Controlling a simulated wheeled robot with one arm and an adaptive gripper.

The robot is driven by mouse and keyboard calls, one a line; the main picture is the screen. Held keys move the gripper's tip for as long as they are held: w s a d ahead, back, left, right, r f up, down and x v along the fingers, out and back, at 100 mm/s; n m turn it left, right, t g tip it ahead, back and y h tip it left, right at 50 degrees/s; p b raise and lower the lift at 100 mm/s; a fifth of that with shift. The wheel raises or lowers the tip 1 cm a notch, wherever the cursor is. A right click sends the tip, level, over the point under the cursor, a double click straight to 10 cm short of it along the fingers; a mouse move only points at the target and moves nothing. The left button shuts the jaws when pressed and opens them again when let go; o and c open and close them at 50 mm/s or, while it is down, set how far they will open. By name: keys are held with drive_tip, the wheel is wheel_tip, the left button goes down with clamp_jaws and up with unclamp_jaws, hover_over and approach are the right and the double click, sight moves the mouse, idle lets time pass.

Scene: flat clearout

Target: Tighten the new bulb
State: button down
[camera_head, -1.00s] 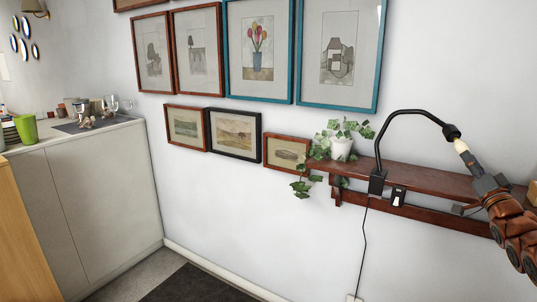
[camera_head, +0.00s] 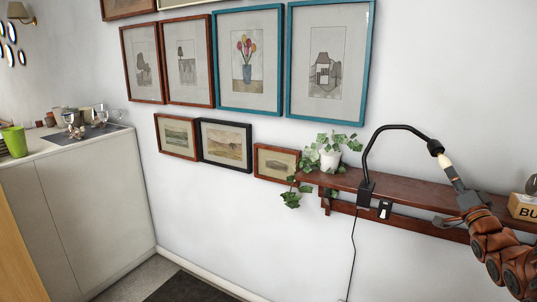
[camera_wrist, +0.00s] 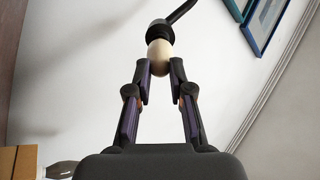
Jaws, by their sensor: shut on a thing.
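The new bulb (camera_head: 445,160) is cream-coloured and sits at the mouth of the black lamp socket (camera_head: 435,147). The wrist view shows the bulb (camera_wrist: 159,57) directly against the socket (camera_wrist: 160,31); its threads are hidden. My gripper (camera_head: 453,174) is below the bulb in the head view. In the wrist view my gripper (camera_wrist: 160,72) is shut on the bulb, one finger on each side. The black gooseneck lamp (camera_head: 372,150) arches up from its base on the wooden shelf (camera_head: 400,187).
A potted ivy (camera_head: 329,160) stands on the shelf left of the lamp. A white switch (camera_head: 384,210) is on the shelf front. A box marked "BU" (camera_head: 524,207) with a dark bulb (camera_head: 532,185) on it is at the right edge. Framed pictures (camera_head: 330,60) hang behind.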

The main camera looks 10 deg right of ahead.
drive_tip(key=shift+m+p, duration=1.1)
drive_tip(key=shift+p, duration=0.65)
drive_tip(key=shift+r+m+p, duration=0.1)
drive_tip(key=shift+m+p, duration=0.3)
drive_tip(key=shift+p, duration=0.55)
drive_tip(key=shift+m+p, duration=0.5)
drive_tip(key=shift+m, duration=1.9)
drive_tip(key=m, duration=0.4)
drive_tip(key=c, duration=1)
unclamp_jaws()
